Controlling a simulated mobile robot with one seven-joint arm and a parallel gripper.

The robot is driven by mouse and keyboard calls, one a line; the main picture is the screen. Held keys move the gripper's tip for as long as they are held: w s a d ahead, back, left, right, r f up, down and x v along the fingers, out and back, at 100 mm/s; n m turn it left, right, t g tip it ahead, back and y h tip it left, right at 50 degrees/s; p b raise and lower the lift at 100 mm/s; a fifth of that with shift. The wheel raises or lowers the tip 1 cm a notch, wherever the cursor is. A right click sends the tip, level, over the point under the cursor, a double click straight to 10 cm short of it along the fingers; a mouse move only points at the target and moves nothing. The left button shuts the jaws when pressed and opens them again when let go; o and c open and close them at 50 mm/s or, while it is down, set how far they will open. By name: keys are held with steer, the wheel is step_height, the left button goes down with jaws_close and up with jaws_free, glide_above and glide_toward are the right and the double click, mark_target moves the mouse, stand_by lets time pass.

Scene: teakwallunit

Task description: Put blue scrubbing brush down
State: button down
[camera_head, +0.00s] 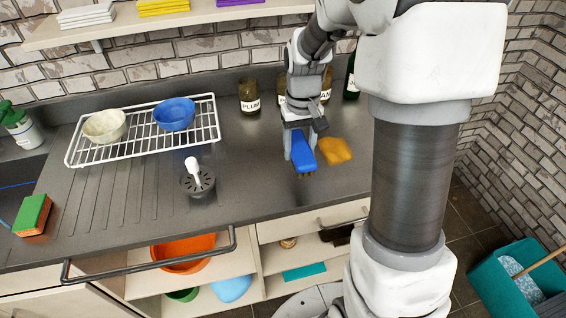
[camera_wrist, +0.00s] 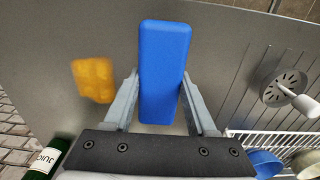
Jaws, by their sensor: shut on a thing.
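The blue scrubbing brush (camera_head: 304,154) is held by my gripper (camera_head: 301,148) over the dark countertop (camera_head: 250,165). In the wrist view the brush (camera_wrist: 165,75) lies lengthwise between the two grey fingers of my gripper (camera_wrist: 160,105), which are shut on its sides. Its short bristles show just at the lower end in the head view, close to the counter. I cannot tell whether they touch the surface. Free counter lies in front of and to the left of the brush.
A yellow-orange sponge-like piece (camera_head: 335,150) lies just right of the brush. A drain strainer with a white-handled brush (camera_head: 198,178) is to the left. A wire rack (camera_head: 143,130) holds two bowls. Jars (camera_head: 249,95) and a green bottle (camera_head: 351,78) stand behind.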

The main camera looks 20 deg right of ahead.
mark_target(283, 173)
steer(key=w+a+f, duration=0.2)
steer(key=a, duration=0.1)
steer(key=shift+w+a+f, duration=0.1)
steer(key=shift+a+f, duration=0.15)
steer(key=shift+f, duration=0.05)
steer(key=shift+f+b, duration=0.3)
steer(key=shift+f, duration=1.6)
steer(key=shift+f, duration=0.2)
steer(key=shift+c, duration=1)
jaws_free()
steer(key=shift+r, duration=0.15)
